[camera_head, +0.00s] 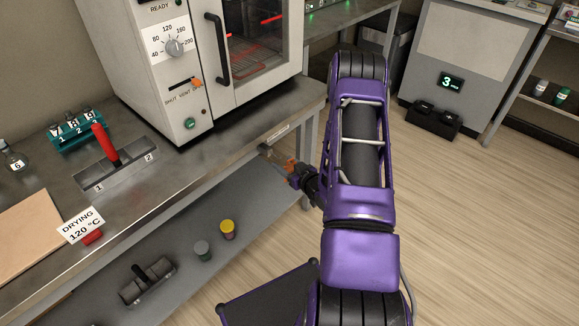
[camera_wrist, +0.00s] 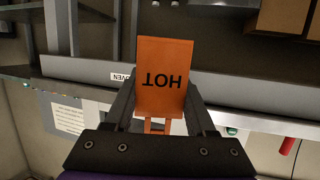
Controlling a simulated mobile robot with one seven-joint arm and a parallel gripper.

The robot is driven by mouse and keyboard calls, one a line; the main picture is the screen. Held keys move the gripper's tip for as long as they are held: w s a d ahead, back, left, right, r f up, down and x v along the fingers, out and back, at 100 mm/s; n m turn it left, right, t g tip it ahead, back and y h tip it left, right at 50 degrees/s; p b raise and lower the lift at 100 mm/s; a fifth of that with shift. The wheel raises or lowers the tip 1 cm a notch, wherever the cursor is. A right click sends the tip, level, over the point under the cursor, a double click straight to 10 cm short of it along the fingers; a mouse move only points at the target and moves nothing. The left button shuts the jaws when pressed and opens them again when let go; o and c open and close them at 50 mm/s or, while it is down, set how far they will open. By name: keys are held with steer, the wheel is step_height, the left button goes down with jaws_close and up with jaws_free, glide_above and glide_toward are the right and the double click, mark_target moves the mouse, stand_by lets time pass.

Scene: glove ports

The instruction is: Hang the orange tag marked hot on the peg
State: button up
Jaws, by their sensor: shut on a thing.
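The orange tag (camera_wrist: 165,60) fills the middle of the wrist view, its black word HOT upside down. My gripper (camera_wrist: 156,122) is shut on the tag's narrow lower end, a finger on each side. In the head view my gripper (camera_head: 299,176) is beside the bench's front edge, with a bit of the orange tag (camera_head: 289,166) showing at its tip. A small grey peg-like part (camera_head: 265,148) sticks out below the bench edge, just up and left of the tag. I cannot tell whether tag and peg touch. The tag hides part of the edge in the wrist view.
The oven (camera_head: 200,60) stands on the steel bench (camera_head: 190,165), a white label (camera_head: 278,133) on the bench's front edge. A lower shelf (camera_head: 180,245) holds a yellow-topped jar (camera_head: 227,229) and a grey one (camera_head: 202,250). Floor (camera_head: 480,220) at right is clear.

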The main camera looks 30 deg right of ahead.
steer(key=w+a+f+b, duration=0.1)
steer(key=w+a+b, duration=0.1)
steer(key=w, duration=0.4)
steer(key=shift+a+f, duration=0.15)
stand_by(0.5)
steer(key=shift+w, duration=0.1)
stand_by(0.6)
steer(key=o, duration=1.4)
steer(key=p+v, duration=0.1)
steer(key=v, duration=1.6)
steer(key=shift+s, duration=0.25)
